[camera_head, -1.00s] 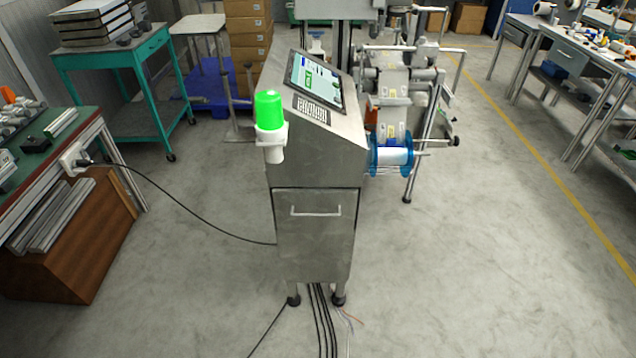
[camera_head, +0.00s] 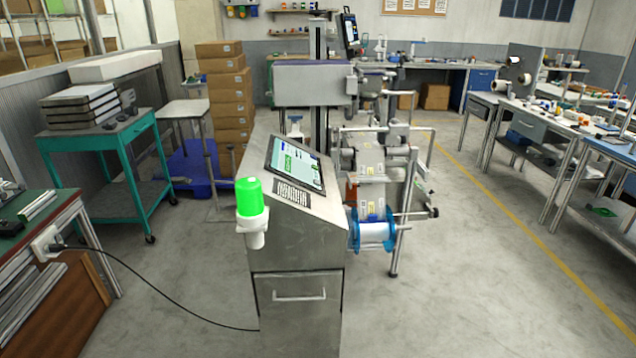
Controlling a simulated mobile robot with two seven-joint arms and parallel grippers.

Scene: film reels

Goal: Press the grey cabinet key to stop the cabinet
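The steel cabinet (camera_head: 297,255) stands upright in the middle of the camera_head view. A tilted screen (camera_head: 294,165) sits on its sloped top, with a small keypad (camera_head: 292,193) of dark keys below the screen. The keys are too small to tell a grey one apart. A green lamp (camera_head: 251,198) in a white holder is fixed to the cabinet's left side and looks lit. Neither of my grippers is in view.
A film machine with a blue-flanged reel (camera_head: 372,232) adjoins the cabinet's right side. A black cable (camera_head: 165,288) runs left over the floor to a bench. A teal table (camera_head: 103,147) and stacked boxes (camera_head: 226,100) stand behind left. Floor (camera_head: 470,270) to the right is clear.

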